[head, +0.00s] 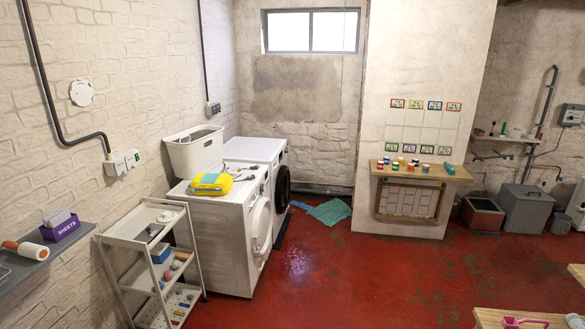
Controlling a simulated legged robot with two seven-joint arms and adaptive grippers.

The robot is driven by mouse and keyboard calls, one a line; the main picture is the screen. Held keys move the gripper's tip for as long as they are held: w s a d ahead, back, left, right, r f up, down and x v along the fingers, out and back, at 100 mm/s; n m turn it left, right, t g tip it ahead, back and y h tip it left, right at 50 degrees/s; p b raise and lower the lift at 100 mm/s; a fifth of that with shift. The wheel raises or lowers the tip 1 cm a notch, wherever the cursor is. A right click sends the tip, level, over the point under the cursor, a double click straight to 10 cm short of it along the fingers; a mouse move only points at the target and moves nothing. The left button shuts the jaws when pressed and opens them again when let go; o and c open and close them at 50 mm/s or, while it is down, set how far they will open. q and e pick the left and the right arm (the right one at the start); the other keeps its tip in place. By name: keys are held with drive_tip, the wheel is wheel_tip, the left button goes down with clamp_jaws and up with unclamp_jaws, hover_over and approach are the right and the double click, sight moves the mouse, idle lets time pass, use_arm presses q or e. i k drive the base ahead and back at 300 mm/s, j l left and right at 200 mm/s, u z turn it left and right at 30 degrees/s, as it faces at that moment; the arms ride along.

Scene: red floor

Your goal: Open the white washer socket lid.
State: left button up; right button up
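A pair of small white socket boxes (121,163) is fixed to the left brick wall, at the lower end of a dark conduit. A smaller grey-white socket (212,108) is on the same wall farther back, below another conduit. The lids are too small for me to tell whether they are open or shut. A white washer (222,236) stands below, with its round white door facing right. A second white machine (255,150) with a dark round door stands behind it. Neither of my grippers is in view.
A white shelf trolley (124,242) stands before the washer, near the left wall. A yellow pack (212,183) and a white basket (194,150) sit on top of the machines. A grey wall shelf (38,245) is at left. The red floor (345,270) is clear in the middle.

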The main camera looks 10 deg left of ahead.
sight(130, 160)
drive_tip(key=i+u, duration=0.15)
drive_tip(key=i, duration=0.4)
drive_tip(key=i+u, duration=0.2)
drive_tip(key=i, duration=0.35)
drive_tip(key=i+l+u, duration=0.15)
drive_tip(key=i, duration=0.35)
drive_tip(key=i+l+u, duration=0.15)
drive_tip(key=i, duration=0.4)
